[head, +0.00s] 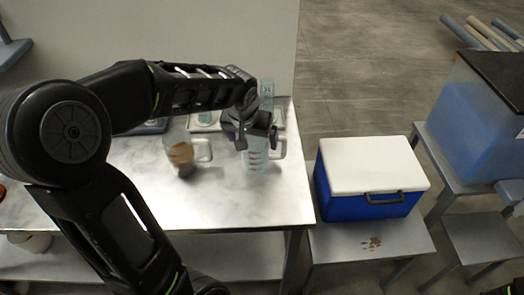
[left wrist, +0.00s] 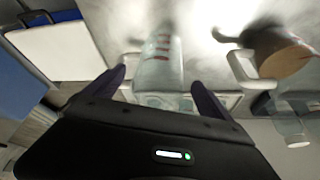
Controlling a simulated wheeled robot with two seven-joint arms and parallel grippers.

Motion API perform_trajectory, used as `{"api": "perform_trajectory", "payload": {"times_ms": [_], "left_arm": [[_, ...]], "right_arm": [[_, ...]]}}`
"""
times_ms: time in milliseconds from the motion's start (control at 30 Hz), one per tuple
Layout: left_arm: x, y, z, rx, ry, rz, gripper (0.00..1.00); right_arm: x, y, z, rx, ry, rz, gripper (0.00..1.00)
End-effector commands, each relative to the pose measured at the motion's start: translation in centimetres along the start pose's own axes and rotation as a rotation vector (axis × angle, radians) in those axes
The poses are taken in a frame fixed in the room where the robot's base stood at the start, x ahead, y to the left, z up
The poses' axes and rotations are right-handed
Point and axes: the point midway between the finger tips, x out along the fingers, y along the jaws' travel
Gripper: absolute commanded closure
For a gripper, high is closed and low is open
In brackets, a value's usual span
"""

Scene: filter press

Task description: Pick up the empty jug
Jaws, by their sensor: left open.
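The empty jug (head: 254,160) is clear with red markings and a white handle, and stands on the marble-topped table near its right end. My left gripper (head: 250,137) is at the jug's upper part in the head view. In the left wrist view the clear jug (left wrist: 160,66) shows between the open fingers of my left gripper (left wrist: 160,88); I cannot tell whether they touch it. A second jug (head: 181,158) with brown contents stands to the left, its handle toward the right; it also shows in the left wrist view (left wrist: 280,55).
A blue cooler with a white lid (head: 372,170) stands on a lower stand right of the table. Clear containers (head: 207,118) stand at the table's back. A blue tank (head: 478,115) is farther right. The front of the marble tabletop (head: 240,205) is clear.

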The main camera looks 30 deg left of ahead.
Motion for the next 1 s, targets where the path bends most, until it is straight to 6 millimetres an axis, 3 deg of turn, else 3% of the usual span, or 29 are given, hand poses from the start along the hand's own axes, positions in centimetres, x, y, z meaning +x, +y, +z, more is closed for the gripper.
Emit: {"api": "perform_trajectory", "payload": {"times_ms": [233,600,1000], "left_arm": [[0.6,0.1,0.1,0.001,-0.002,0.0,0.05],[5.1,0.1,0.3,0.001,-0.001,0.0,0.05],[5.2,0.1,0.3,0.0,0.001,0.001,0.05]], "right_arm": [[-0.2,-0.1,0.0,0.0,-0.001,0.001,0.64],[-1.0,-0.3,0.1,0.003,-0.003,0.003,0.64],[-0.9,-0.3,0.1,0.003,-0.003,0.003,0.64]]}}
